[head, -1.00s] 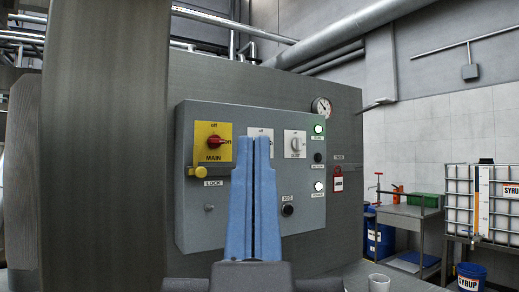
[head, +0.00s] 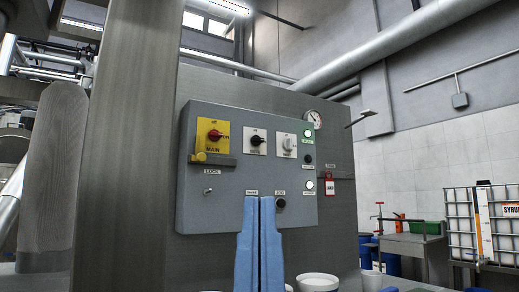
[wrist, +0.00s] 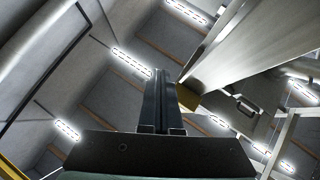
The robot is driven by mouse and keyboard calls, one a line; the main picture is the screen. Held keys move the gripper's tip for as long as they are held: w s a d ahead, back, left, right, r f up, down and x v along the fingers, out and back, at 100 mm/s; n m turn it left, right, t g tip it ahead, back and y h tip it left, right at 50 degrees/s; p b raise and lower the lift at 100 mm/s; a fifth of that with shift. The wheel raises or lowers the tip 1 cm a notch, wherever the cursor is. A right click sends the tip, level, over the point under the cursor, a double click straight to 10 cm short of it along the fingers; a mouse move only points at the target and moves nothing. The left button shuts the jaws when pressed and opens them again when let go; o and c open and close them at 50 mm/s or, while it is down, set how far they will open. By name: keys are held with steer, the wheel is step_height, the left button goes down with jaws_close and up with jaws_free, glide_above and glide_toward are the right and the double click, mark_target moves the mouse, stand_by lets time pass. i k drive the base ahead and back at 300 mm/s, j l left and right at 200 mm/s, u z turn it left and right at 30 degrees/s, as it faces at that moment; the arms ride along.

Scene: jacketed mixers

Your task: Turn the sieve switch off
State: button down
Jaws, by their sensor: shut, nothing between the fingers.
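A grey control panel (head: 225,205) fills the middle of the head view. It carries a red MAIN switch (head: 214,135) on a yellow plate, a black rotary switch (head: 256,140) on a white plate, and a pale rotary switch (head: 288,143) on another white plate. The small labels are too blurred to tell which one is the sieve switch. My gripper (head: 259,200) shows blue fingers pointing up, shut and empty, in front of the panel's lower part and below the switches. In the wrist view, its fingers (wrist: 160,75) are together, with ceiling lights beyond.
A yellow lock tab (head: 200,157), green lamp (head: 309,134), black buttons and white lamp are on the panel. A wide column (head: 125,150) stands left. White cups (head: 318,282) stand low in front. A metal table (head: 405,245) is farther right.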

mark_target(255, 141)
steer(key=i+l, duration=0.15)
steer(key=l, duration=0.2)
steer(key=i+l, duration=0.15)
steer(key=l, duration=0.2)
steer(key=i+l, duration=0.15)
steer(key=l, duration=0.2)
steer(key=i+l, duration=0.15)
steer(key=l, duration=0.2)
steer(key=i+l, duration=0.15)
steer(key=l, duration=0.2)
steer(key=i+l, duration=0.15)
steer(key=l, duration=0.15)
